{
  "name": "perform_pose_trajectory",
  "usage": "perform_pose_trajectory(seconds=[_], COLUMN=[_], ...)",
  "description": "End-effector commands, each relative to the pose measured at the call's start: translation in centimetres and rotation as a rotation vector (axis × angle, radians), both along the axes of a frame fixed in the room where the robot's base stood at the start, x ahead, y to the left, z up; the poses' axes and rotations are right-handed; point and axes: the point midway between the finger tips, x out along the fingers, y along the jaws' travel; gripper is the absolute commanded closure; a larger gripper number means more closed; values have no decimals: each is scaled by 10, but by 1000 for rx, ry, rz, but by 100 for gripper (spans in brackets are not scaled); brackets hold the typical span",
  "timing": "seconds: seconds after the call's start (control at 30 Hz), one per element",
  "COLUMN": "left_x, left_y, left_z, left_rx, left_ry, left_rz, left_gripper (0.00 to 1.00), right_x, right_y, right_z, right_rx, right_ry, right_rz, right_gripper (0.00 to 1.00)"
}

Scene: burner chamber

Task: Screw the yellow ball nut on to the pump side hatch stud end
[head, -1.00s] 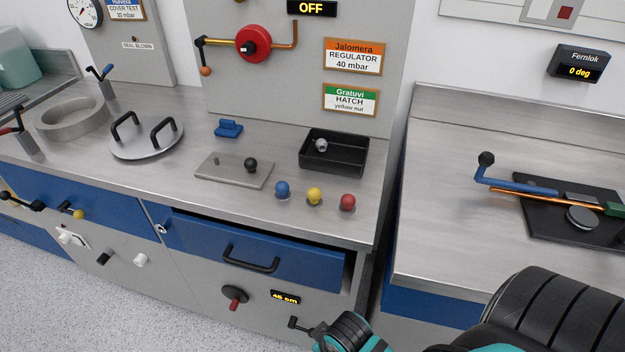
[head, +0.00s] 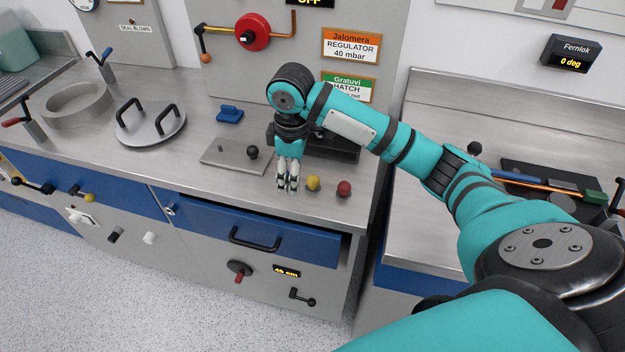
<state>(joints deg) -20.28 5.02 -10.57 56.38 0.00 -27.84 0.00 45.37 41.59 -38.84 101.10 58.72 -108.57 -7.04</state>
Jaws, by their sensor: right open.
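The yellow ball nut (head: 313,184) stands on the steel counter near its front edge. My right gripper (head: 287,189) points down just left of it, open, with its fingers close to the counter. The gripper hides the place of the blue ball; I cannot tell whether the fingers touch it. A grey plate (head: 226,160) lies to the left, with a thin stud on its left part and a black ball (head: 252,152) on its right part. I cannot tell which end is the pump side. My left gripper is not in view.
A red ball (head: 344,188) stands right of the yellow one. A black tray (head: 345,155) is partly hidden behind my right arm. A blue clip-like block (head: 229,115) and a lid with two handles (head: 150,127) lie farther left. The blue drawer (head: 210,229) below is slightly open.

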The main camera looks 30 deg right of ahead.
Motion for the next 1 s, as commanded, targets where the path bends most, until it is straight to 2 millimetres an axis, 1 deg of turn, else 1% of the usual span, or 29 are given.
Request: perform_pose_trajectory(seconds=[0.03, 0.1, 0.2, 0.3, 0.37, 0.47, 0.8, 0.9, 1.0], left_x=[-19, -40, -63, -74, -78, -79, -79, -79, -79], left_y=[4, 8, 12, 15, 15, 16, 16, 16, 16], left_z=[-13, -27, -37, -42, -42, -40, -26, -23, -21], left_rx=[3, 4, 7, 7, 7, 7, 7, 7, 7], left_ry=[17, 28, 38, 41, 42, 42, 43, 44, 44], left_rz=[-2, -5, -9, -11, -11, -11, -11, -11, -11], left_gripper=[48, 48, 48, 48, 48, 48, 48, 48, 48], right_x=[11, 17, 21, 22, 22, 21, 20, 21, 21], right_y=[-20, -40, -60, -69, -71, -72, -71, -71, -71], right_z=[25, 51, 79, 93, 93, 82, 10, -8, -19], right_rx=[-16, -22, -17, -11, -9, -7, -7, -7, -6], right_ry=[3, 21, 39, 46, 51, 54, 54, 51, 50], right_rz=[-23, -45, -73, -87, -90, -91, -91, -90, -91], right_gripper=[43, 43, 43, 43, 43, 43, 43, 43, 43])
